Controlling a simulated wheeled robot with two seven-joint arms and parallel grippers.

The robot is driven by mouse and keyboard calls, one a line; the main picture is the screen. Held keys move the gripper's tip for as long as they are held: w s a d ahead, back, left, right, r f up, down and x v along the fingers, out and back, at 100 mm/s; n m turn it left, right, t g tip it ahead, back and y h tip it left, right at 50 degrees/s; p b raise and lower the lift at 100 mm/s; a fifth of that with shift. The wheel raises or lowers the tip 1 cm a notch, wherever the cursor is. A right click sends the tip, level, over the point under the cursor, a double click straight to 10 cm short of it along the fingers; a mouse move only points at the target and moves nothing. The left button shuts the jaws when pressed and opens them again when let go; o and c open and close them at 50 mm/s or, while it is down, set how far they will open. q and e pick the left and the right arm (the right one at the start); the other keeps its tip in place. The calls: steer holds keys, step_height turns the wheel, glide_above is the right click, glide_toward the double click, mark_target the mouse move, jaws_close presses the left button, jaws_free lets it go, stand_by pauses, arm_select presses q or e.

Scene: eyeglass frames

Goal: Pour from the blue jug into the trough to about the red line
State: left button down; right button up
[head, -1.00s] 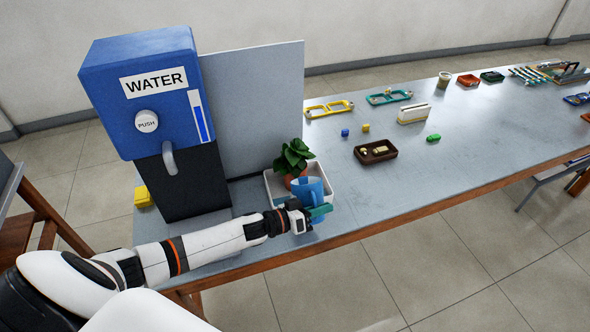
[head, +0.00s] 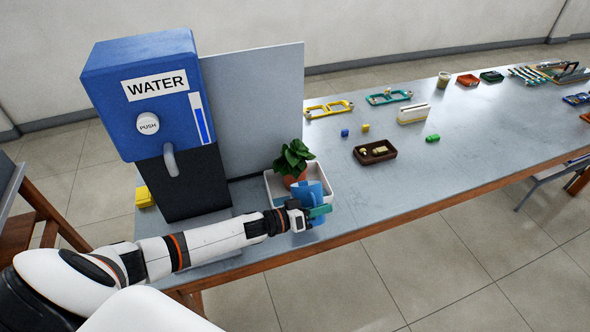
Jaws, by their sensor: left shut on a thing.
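The blue jug (head: 314,190) is in my left gripper (head: 317,213) at the front right of the white trough (head: 270,189). The gripper is shut on the jug, and its teal fingers show at the jug's near side. The jug is tilted, leaning toward the trough. The trough stands on the table and holds a plant in a brown pot (head: 293,164). The red line, the water level and any stream from the jug cannot be made out. My right gripper is not in view.
A blue water dispenser (head: 100,70) stands left of the trough, with a grey panel (head: 255,100) behind. A brown tray (head: 361,156), a green block (head: 433,138) and eyeglass frames (head: 330,108) lie to the right. The table front between is clear.

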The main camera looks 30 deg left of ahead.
arm_select(q)
steer(key=shift+w+r+n+p, duration=0.1)
steer(key=shift+r+n+p, duration=0.05)
steer(key=shift+n+p, duration=0.15)
stand_by(0.7)
steer(key=shift+a+r, duration=0.1)
steer(key=shift+n, duration=0.3)
steer(key=shift+w+a+p, duration=0.1)
steer(key=shift+w+p, duration=0.05)
steer(key=shift+p, duration=0.25)
steer(key=shift+r+n, duration=0.1)
steer(key=shift+n, duration=0.2)
steer(key=shift+r+p, duration=0.1)
steer(key=shift+p, duration=0.2)
